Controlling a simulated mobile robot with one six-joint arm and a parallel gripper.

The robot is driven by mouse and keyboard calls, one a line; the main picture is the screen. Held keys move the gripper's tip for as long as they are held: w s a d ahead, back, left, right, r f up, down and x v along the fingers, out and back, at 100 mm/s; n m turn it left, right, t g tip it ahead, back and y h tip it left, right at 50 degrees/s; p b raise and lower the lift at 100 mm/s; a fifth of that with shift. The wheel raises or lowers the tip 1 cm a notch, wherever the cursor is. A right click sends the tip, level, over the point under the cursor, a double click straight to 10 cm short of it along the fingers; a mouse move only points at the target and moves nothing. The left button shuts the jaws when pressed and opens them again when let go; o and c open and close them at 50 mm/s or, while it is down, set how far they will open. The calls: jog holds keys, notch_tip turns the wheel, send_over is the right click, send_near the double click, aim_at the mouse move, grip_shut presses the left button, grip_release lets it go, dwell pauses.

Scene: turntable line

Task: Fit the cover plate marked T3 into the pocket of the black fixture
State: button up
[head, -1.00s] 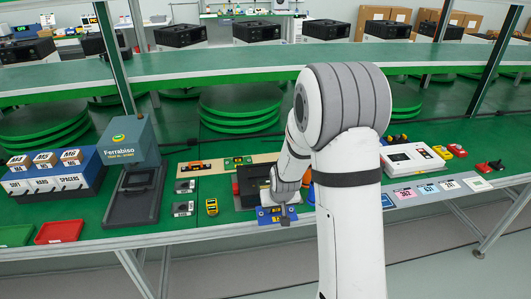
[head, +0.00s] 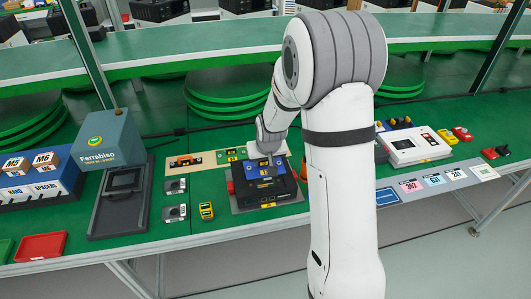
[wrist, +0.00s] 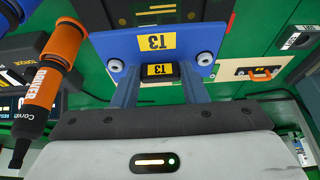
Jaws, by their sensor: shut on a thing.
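The blue cover plate (head: 253,171) is over the black fixture (head: 283,194) in the head view. In the wrist view, the plate (wrist: 113,46) carries a yellow T3 label and two round grey fasteners near its ends. My gripper (wrist: 160,82) is shut on the plate's black grip block, which also bears a T3 label. In the head view my gripper (head: 266,160) is above the fixture. The pocket is mostly hidden by the plate and arm. I cannot tell whether the plate touches the fixture.
An orange and black screwdriver-like tool (wrist: 52,75) stands close at the left in the wrist view. A yellow device (head: 206,211) sits left of the fixture. A grey press-like station (head: 120,190) stands farther left, and a white console (head: 413,146) is at the right.

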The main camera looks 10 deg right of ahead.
aim_at(266, 169)
jog(key=shift+f+b, duration=1.65)
jog(key=shift+f, duration=1.1)
jog(key=shift+f+b, duration=0.25)
jog(key=shift+b, duration=0.05)
jog(key=shift+d+f+b, duration=0.1)
jog(key=shift+f+b, duration=0.45)
jog(key=shift+b, duration=0.7)
dwell(0.4)
jog(key=o, duration=1.1)
jog(key=shift+s, duration=0.1)
jog(key=shift+o, duration=0.2)
jog(key=o, duration=0.4)
jog(key=shift+r, duration=0.1)
jog(key=shift+r+p, duration=2.1)
jog(key=shift+r, duration=1.55)
